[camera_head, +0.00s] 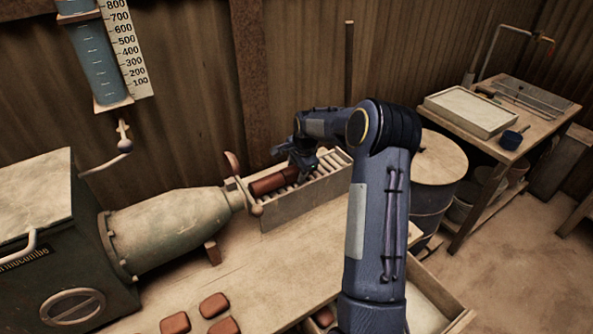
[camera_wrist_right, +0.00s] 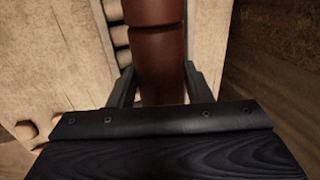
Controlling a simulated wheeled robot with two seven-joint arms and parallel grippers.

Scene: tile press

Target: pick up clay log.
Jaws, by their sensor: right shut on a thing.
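The clay log (camera_head: 268,183) is red-brown and lies on the roller rack (camera_head: 290,213) in front of the extruder's nozzle. In the right wrist view the clay log (camera_wrist_right: 158,55) runs up through the middle, with a seam across it. My right gripper (camera_head: 303,160) is at the log's right end in the head view. In the wrist view its two fingers (camera_wrist_right: 160,85) stand on either side of the log, shut on it. The part of the log under my gripper is hidden in the head view. My left gripper is not in view.
The extruder (camera_head: 170,230) stands at left on the wooden bench (camera_head: 250,270). Several red-brown pieces (camera_head: 214,305) lie at the bench's front. A drum (camera_head: 438,170) stands right of my arm. A side table with a white tray (camera_head: 470,112) is at the back right.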

